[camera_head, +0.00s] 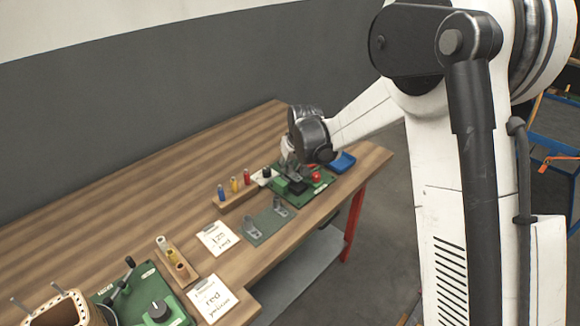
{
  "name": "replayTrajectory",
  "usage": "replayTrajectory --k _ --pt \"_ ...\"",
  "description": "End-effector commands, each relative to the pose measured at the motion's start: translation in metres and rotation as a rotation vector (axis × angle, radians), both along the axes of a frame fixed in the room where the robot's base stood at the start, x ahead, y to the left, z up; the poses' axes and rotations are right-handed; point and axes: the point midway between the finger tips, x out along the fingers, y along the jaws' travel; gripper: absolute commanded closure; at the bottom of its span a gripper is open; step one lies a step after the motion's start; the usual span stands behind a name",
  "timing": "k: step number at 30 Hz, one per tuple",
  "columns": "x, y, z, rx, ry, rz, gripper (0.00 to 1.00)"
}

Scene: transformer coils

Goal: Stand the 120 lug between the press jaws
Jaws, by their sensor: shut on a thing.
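The press (298,187) has a green base and dark parts and stands toward the far right end of the wooden bench, with a red knob (316,177) on it. My gripper (290,166) is down over the press, at its back left side. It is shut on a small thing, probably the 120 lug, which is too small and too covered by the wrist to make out. The press jaws are also largely hidden, so I cannot tell whether the held piece is between them or above them.
A wooden rack (238,201) with blue, yellow and red cylinders stands left of the press. A grey-green plate (264,227) with grey brackets lies in front. A blue tray (343,162) sits behind right. Two cards, a second rack (178,266) and a green crank device (140,297) are nearer.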

Motion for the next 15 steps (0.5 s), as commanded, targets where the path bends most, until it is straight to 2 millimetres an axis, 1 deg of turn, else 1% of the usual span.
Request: replayTrajectory --k 6,15 --pt "0.0000 0.0000 -0.0063 0.000 0.000 0.000 1.00" --pt "0.0001 0.0000 -0.0061 0.000 0.000 0.000 1.00"
